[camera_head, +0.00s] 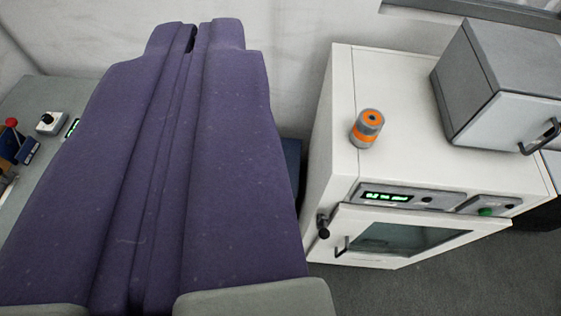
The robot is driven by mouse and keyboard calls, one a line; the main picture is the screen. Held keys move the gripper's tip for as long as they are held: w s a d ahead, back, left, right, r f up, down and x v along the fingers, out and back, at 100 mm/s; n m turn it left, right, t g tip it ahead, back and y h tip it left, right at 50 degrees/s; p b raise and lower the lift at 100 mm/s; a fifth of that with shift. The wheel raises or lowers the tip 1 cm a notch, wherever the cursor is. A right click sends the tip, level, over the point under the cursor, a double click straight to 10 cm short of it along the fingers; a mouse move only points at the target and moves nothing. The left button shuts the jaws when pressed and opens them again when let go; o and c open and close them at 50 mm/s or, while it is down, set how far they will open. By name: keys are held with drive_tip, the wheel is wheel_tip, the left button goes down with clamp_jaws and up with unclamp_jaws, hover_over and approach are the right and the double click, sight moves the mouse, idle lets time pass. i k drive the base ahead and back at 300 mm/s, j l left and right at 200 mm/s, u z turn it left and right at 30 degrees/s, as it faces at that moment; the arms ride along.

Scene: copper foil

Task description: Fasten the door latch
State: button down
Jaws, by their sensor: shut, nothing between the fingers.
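A white cabinet (332,120) stands right of centre. Its front has a door (455,240) with a dark window (400,237) and a small bar handle (342,246) at the door's left side. A dark knob-like latch (323,228) sits at the front left edge, beside the door's upper left corner. I cannot tell whether the latch is engaged or whether the door is fully flush. My gripper (193,38), with two long purple fingers, fills the left of the view. It is shut and empty, apart from the cabinet and left of it.
An orange-and-grey cylinder (367,128) and a grey box (480,70) with a dark handle stand on the cabinet. A control panel (410,197) is above the door. At left, a grey bench (50,95) holds small devices. Floor (430,290) shows in front of the cabinet.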

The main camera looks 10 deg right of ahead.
sight(324, 233)
drive_tip(key=i+j, duration=0.2)
drive_tip(key=i, duration=0.2)
drive_tip(key=i+j, duration=0.15)
drive_tip(key=i, duration=0.3)
